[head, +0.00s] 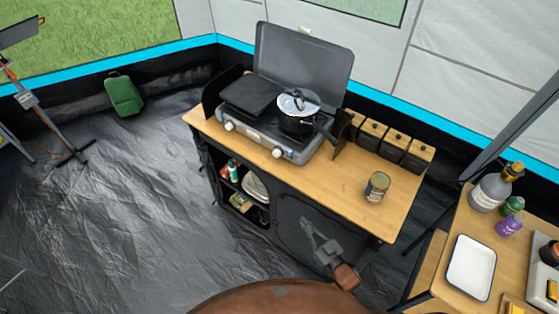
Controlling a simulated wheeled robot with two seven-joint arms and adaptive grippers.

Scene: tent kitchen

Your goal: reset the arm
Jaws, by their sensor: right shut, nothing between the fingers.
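My right gripper (322,243) shows at the lower middle of the head view, in front of the camp kitchen's dark front panel. It is shut and empty, and its fingers point up and to the left. Its wrist (346,276) is brown. It looks apart from the wooden worktop (335,183) and from everything on it. My left gripper is not in the head view.
A side table holds bottles (490,190) and a white tray (471,268). The floor at left is mostly clear.

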